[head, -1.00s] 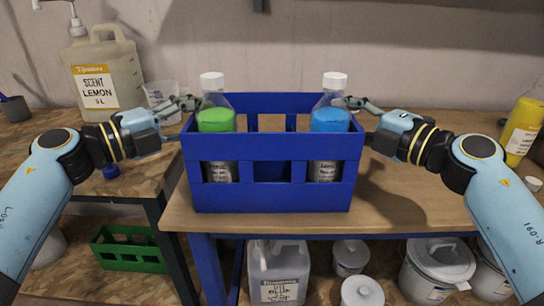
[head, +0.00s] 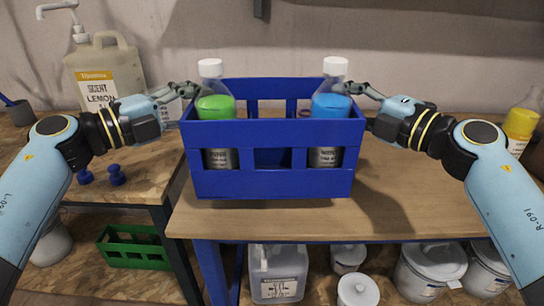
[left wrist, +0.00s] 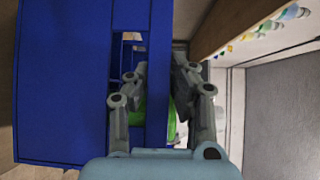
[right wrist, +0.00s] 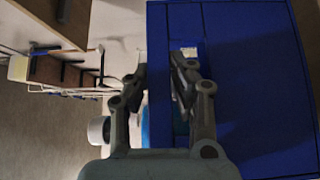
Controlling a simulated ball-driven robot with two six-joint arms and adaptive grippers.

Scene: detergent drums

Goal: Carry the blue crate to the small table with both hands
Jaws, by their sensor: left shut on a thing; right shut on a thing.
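The blue crate (head: 272,184) is upright in the middle of the head view, over the wooden top of the blue-legged table (head: 420,205). It holds a bottle with green liquid (head: 215,106) and a bottle with blue liquid (head: 331,105), both white-capped. My left gripper (head: 190,90) is shut on the crate's left side wall, and my right gripper (head: 352,88) on its right side wall. The left wrist view shows the blue wall (left wrist: 158,60) between the fingers; the right wrist view shows the same on the other side (right wrist: 184,25). The crate's underside is hidden.
A dark-legged wooden table (head: 130,205) at left bears a scent lemon jug (head: 108,75) and small blue pegs (head: 117,175). A green crate (head: 135,248) sits below it. White tubs (head: 430,270) stand under the blue-legged table. A yellow bottle (head: 520,122) is far right.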

